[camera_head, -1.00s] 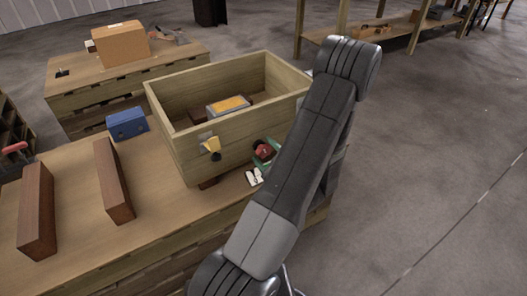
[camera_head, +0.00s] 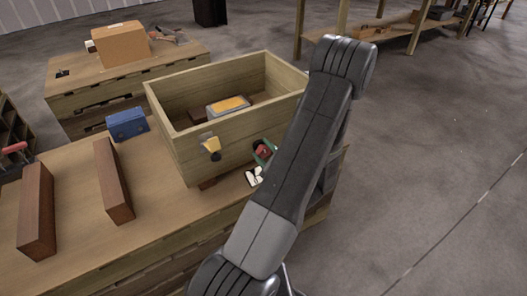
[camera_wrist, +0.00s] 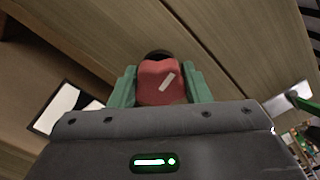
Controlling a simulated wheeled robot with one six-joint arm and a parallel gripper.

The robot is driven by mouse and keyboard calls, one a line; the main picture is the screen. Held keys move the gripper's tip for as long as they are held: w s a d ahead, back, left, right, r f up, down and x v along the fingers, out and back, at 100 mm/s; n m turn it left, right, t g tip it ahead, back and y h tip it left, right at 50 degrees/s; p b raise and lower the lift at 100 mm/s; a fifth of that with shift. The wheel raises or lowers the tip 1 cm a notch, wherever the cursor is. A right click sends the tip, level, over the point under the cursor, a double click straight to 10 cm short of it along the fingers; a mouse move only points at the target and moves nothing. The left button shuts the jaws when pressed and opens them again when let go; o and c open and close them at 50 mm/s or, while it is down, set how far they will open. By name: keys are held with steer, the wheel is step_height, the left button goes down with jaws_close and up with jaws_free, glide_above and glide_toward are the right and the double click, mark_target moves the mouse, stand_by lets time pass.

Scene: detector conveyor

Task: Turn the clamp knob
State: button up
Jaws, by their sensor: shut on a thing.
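The red clamp knob (camera_wrist: 160,82), with a pale stripe, is between the two green fingers of my gripper (camera_wrist: 161,88) in the wrist view. The fingers are shut on it from both sides. A dark round part shows just behind the knob, against the wooden box wall. In the head view the knob (camera_head: 263,151) is a small red spot at the front of the wooden box (camera_head: 182,155), partly hidden by my gripper and arm. A yellow part (camera_head: 211,144) with a black knob sits on the same wall, further left.
A grey block with an orange top (camera_head: 229,105) lies inside the box. Two brown wooden bars (camera_head: 114,182) and a blue box (camera_head: 126,124) stand on the bench at left. A white and black item (camera_head: 254,176) lies below the knob.

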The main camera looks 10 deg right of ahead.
steer(key=m, duration=0.4)
steer(key=shift+m, duration=0.3)
steer(key=m+p, duration=0.1)
steer(key=m, duration=0.2)
steer(key=shift+m, duration=0.3)
steer(key=m+p, duration=0.1)
steer(key=m, duration=0.3)
steer(key=shift+r, duration=0.1)
steer(key=shift+d+m+p, duration=0.1)
steer(key=shift+m+p, duration=0.75)
steer(key=shift+m, duration=1.25)
steer(key=o, duration=1)
steer(key=v, duration=1.3)
steer(key=shift+s, duration=0.4)
